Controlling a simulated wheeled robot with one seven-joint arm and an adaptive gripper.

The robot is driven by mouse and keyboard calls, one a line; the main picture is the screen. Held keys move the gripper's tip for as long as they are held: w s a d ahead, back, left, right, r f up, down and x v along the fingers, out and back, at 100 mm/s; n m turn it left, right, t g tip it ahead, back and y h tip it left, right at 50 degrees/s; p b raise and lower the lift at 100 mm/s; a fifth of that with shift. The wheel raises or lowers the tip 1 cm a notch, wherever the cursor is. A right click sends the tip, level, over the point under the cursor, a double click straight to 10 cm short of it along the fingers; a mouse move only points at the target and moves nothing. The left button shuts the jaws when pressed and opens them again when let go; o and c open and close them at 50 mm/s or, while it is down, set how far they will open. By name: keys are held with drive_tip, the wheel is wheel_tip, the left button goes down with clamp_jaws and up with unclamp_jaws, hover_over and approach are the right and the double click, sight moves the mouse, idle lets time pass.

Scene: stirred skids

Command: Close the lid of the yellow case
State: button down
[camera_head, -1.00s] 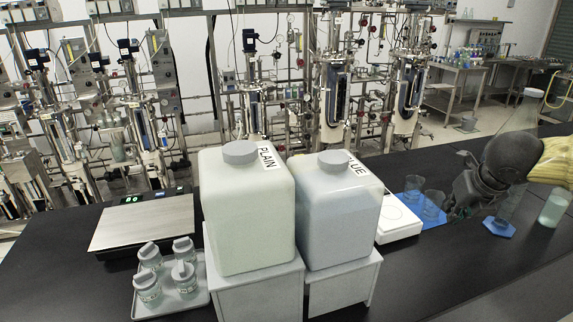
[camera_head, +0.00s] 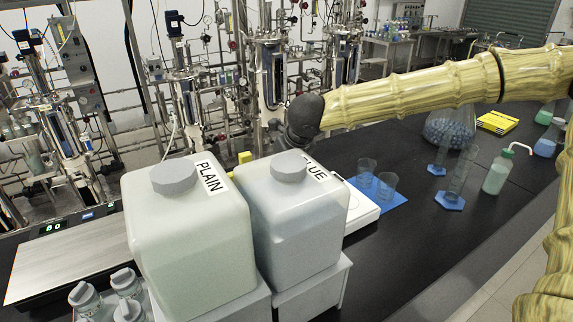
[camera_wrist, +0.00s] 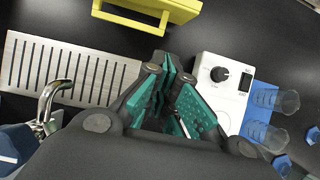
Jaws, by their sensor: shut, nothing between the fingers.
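The yellow case (camera_wrist: 150,14) shows at the top edge of the wrist view, cut off by the frame, with a yellow bar or frame on its near side. How far its lid stands open cannot be told. In the head view a small yellow part (camera_head: 245,157) shows behind the two large jugs, which hide the rest. My gripper (camera_wrist: 170,68) is shut and empty, with teal finger pads, over the bench on the near side of the case and apart from it. In the head view my gripper's fingers are mostly hidden behind the jug marked BLUE.
The PLAIN jug (camera_head: 190,235) and BLUE jug (camera_head: 292,220) stand close together on stands. A slotted metal plate (camera_wrist: 65,72), a white device with a knob (camera_wrist: 222,90) and beakers on a blue mat (camera_wrist: 256,133) flank my gripper. Dark bench lies bare between plate and device.

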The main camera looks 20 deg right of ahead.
drive_tip(key=w+a+f+p, duration=0.1)
drive_tip(key=w+f+p, duration=0.2)
drive_tip(key=w+f, duration=0.2)
drive_tip(key=shift+w+a+f, duration=0.15)
drive_tip(key=shift+w+a, duration=0.15)
drive_tip(key=shift+w, duration=0.8)
